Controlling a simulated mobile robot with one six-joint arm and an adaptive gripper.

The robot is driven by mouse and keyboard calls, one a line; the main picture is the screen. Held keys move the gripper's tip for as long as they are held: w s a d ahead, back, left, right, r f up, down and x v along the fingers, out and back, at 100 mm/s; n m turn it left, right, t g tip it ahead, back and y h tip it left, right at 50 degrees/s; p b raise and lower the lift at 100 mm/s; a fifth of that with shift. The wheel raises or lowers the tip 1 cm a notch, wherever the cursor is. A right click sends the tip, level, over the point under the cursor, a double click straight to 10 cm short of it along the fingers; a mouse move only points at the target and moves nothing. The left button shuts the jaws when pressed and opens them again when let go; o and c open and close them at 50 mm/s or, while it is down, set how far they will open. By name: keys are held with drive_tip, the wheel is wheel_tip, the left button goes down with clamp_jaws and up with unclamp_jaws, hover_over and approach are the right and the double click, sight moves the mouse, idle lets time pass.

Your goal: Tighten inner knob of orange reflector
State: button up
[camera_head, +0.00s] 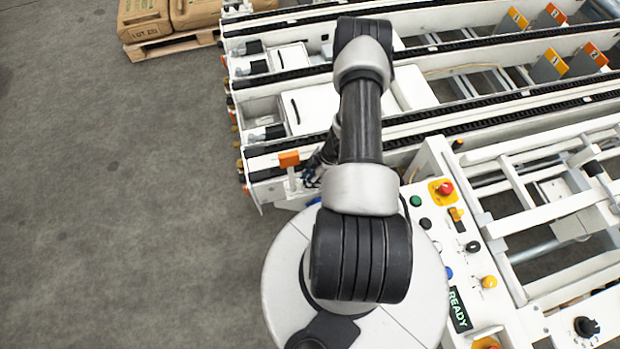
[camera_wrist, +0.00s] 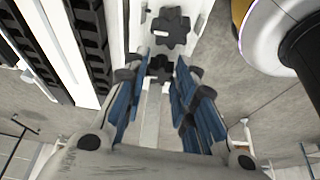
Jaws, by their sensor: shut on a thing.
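An orange reflector (camera_head: 289,158) stands on a short white post at the near left end of the conveyor frame in the head view. My gripper (camera_head: 312,176) is just right of it, low by the frame and mostly hidden by my arm. In the wrist view, the blue-padded fingers of my gripper (camera_wrist: 163,66) are shut on a dark lobed knob (camera_wrist: 160,68). A second dark star-shaped knob (camera_wrist: 172,27) sits beyond it, clear of the fingers, on the same white part. The reflector is not recognisable in the wrist view.
White conveyor rails with black chains (camera_head: 440,115) run rightward beside my arm. A control panel (camera_head: 437,222) with buttons, a red emergency stop (camera_head: 445,188) and a READY display (camera_head: 459,310) is at right. Sacks on a pallet (camera_head: 160,47) stand at upper left. The left floor is clear.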

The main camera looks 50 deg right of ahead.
drive_tip(key=shift+m+t, duration=0.3)
drive_tip(key=shift+m, duration=0.5)
drive_tip(key=o, duration=1.1)
drive_tip(key=shift+c, duration=0.2)
drive_tip(key=v, duration=1.2)
drive_tip(key=shift+a, duration=0.2)
drive_tip(key=shift+w, duration=0.1)
